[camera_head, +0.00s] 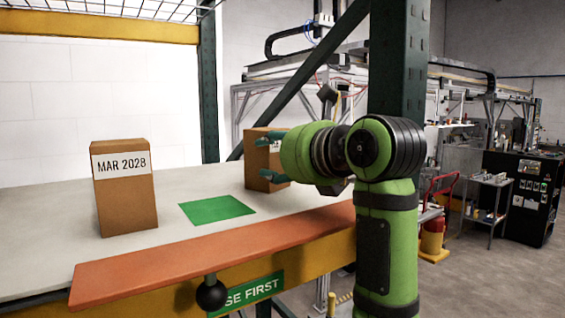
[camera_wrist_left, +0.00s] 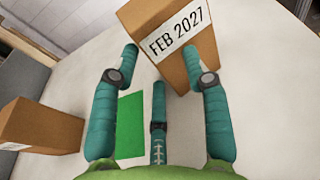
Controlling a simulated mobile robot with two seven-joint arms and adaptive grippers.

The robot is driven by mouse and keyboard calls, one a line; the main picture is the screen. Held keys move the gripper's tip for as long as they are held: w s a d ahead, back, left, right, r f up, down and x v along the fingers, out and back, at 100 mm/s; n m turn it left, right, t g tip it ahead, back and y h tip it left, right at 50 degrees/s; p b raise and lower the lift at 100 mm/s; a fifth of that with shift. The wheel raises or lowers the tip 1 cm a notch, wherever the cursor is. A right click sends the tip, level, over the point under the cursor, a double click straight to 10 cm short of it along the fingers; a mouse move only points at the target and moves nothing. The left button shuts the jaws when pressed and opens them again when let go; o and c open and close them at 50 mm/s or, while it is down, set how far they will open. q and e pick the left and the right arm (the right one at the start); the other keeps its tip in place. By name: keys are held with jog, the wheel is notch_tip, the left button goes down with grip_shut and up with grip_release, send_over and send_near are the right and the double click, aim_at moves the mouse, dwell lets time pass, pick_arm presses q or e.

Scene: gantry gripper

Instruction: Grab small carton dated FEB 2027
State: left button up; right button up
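The small brown carton with a white label stands on the shelf in the head view (camera_head: 252,150), partly hidden behind my gripper. In the left wrist view the carton (camera_wrist_left: 168,68) reads FEB 2027. My left gripper (camera_head: 266,158) has its teal fingers spread at the carton's near side. In the left wrist view the gripper (camera_wrist_left: 160,62) is open, with the right finger overlapping the carton's lower right edge and nothing held between the fingers. I cannot tell whether the fingers touch the carton. My right gripper is not in view.
A larger-looking carton marked MAR 2028 (camera_head: 125,190) stands on the left of the pale shelf (camera_head: 50,220). A flat green square (camera_head: 217,208) lies between the two cartons. An orange lip (camera_head: 200,258) runs along the shelf front. A dark green post (camera_head: 400,60) rises behind my arm.

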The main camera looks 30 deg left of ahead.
pick_arm(q)
jog(key=shift+f, duration=0.1)
grip_shut()
jog(key=shift+w+a, duration=0.1)
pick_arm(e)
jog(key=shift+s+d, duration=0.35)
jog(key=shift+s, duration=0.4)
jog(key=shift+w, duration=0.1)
